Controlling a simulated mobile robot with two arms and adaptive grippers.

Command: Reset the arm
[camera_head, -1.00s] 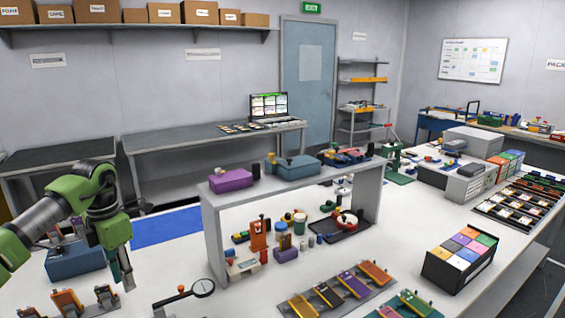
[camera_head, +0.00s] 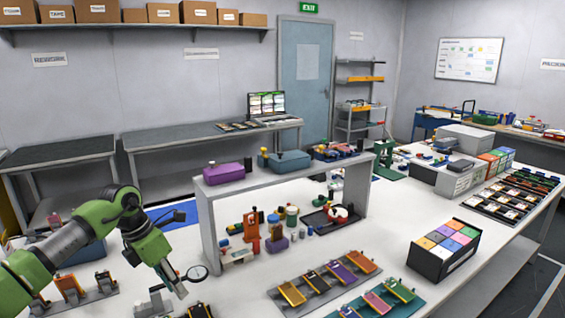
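My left arm (camera_head: 100,225), green and grey, comes in from the left. My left gripper (camera_head: 180,292) points down and to the right over the white bench (camera_head: 225,290), beside the magnifier (camera_head: 199,272). Its fingertips are small and lie close together, so I cannot tell whether it is open or shut. I see nothing clearly held in it. My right gripper is not in view.
A grey shelf (camera_head: 208,225) stands on the bench with a purple case (camera_head: 222,174) on top. Fixture racks with coloured pieces (camera_head: 338,272) lie at the front. A black box of coloured blocks (camera_head: 430,262) stands to the right. Bare bench lies between them.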

